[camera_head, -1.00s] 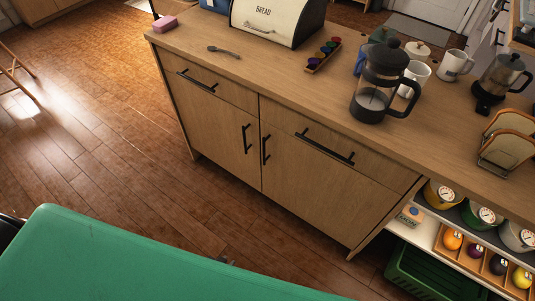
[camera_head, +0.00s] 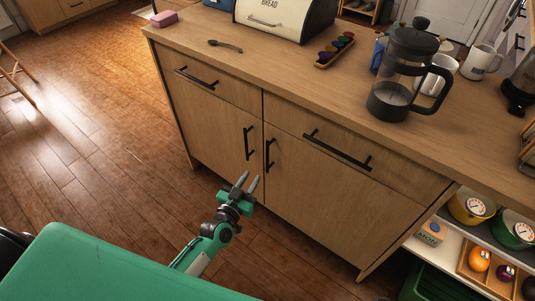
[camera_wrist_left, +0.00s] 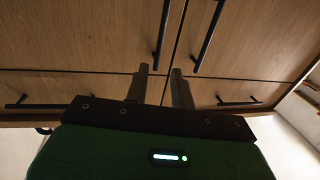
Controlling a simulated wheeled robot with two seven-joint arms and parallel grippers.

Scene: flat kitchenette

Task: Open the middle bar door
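A wooden counter cabinet has two doors side by side under two drawers. The left door (camera_head: 213,132) has a black vertical bar handle (camera_head: 248,142) near its right edge. The right door (camera_head: 325,196) has a similar bar handle (camera_head: 269,154) near its left edge. Both doors are shut. My left gripper (camera_head: 250,179) is open and empty, in front of and below these two handles. In the left wrist view the open fingers (camera_wrist_left: 161,77) point toward the door seam, with one door handle (camera_wrist_left: 162,35) and another (camera_wrist_left: 208,36) beyond the tips. My right gripper is out of view.
Drawer handles (camera_head: 196,78) and (camera_head: 337,149) stick out above the doors. A French press (camera_head: 397,75), spoon (camera_head: 225,45) and bread box (camera_head: 285,15) stand or lie on the counter. Open shelves (camera_head: 459,249) adjoin at right.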

